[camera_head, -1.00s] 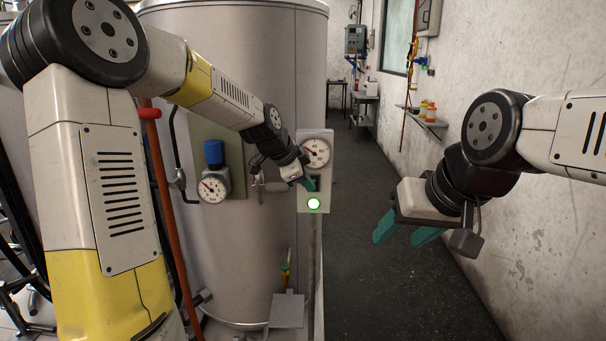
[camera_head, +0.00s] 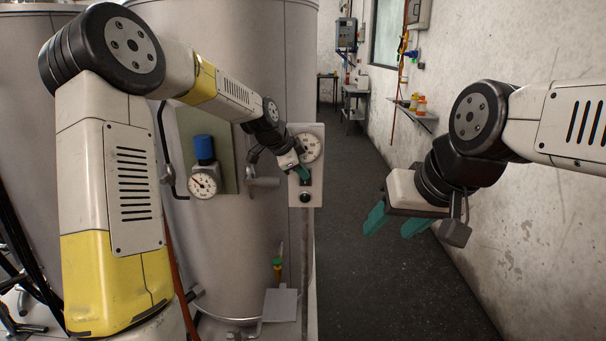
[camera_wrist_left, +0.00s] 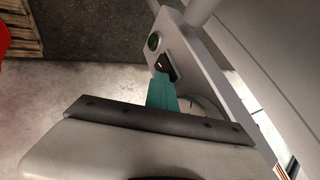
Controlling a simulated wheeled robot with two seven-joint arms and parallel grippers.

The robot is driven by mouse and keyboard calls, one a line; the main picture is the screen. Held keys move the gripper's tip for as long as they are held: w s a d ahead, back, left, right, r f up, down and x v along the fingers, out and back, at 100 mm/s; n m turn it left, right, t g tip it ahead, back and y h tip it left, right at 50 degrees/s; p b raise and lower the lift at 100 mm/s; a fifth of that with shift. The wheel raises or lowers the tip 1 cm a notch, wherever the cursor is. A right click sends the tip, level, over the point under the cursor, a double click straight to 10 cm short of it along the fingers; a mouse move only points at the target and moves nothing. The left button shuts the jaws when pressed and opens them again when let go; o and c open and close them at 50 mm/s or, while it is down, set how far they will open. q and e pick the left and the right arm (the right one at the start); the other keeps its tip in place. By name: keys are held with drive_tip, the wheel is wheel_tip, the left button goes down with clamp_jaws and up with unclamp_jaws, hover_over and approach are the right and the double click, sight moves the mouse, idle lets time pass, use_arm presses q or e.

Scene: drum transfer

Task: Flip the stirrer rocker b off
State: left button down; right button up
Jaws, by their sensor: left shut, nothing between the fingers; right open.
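The stirrer panel is a pale upright plate (camera_head: 317,190) on the tank's right side, with a round dial (camera_head: 310,147) at its top. Below the dial is a dark rocker switch, seen in the left wrist view (camera_wrist_left: 166,66) and mostly covered in the head view. A round green lamp (camera_wrist_left: 153,41) sits beside the rocker; in the head view it looks dark (camera_head: 305,198). My left gripper (camera_head: 304,175) is shut and empty, its teal fingertips at the rocker; I cannot tell whether they touch. My right gripper (camera_head: 389,222) is open and empty, well right of the panel.
The big pale tank (camera_head: 250,60) fills the centre left. A dial with a blue cap (camera_head: 203,185) is mounted left of my left gripper. A small box (camera_head: 281,305) and pipework are below the panel. The aisle floor (camera_head: 360,270) is clear.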

use_arm(q)
drive_tip(key=shift+w, duration=0.1)
drive_tip(key=shift+r, duration=0.85)
